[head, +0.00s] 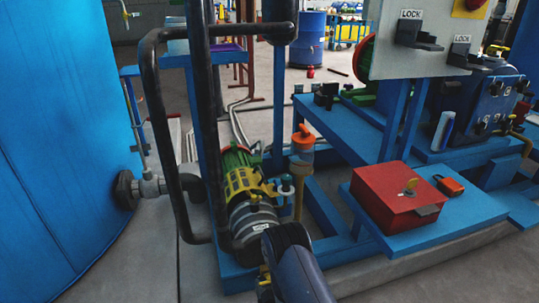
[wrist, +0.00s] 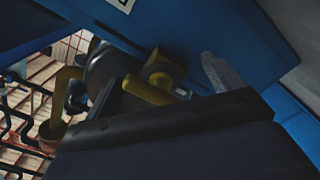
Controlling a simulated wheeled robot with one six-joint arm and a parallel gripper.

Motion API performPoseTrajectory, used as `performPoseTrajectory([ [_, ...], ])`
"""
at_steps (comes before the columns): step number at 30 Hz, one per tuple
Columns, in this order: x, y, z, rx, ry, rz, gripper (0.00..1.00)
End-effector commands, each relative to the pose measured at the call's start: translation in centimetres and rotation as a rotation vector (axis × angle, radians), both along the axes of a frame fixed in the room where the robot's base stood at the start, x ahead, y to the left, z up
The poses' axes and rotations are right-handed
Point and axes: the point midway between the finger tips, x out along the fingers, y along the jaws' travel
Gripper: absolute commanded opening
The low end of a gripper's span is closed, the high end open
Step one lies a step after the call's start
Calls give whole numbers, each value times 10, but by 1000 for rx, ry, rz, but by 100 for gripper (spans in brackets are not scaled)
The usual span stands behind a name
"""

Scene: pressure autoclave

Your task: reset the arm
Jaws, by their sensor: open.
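My arm (head: 292,268) rises from the bottom edge of the head view, its dark rounded joint in front of the lower end of the grey and green pump motor. My gripper is not clearly visible there. In the wrist view, my gripper (wrist: 163,88) shows as two fingertips, a dark one at left and a grey one at right, set well apart. It is open and I see nothing held in it. Behind the fingers are a yellow fitting (wrist: 155,85) and a blue surface (wrist: 200,35). I cannot tell whether the fingers touch anything.
The green and yellow pump motor (head: 240,178) and black pipes (head: 155,110) stand close by. A blue tank (head: 60,130) is at left. A red box (head: 393,195) and an orange padlock (head: 449,186) lie on a blue shelf (head: 465,213). A grey lock panel (head: 400,50) stands behind.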

Motion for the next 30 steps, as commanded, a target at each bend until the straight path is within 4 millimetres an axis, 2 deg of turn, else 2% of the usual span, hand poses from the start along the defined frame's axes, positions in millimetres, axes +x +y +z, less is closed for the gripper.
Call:
performPoseTrajectory([
  [21, 0, -1, 3, -529, -153, 0, 87],
  [30, 0, -1, 2, -632, -182, 1, 87],
])
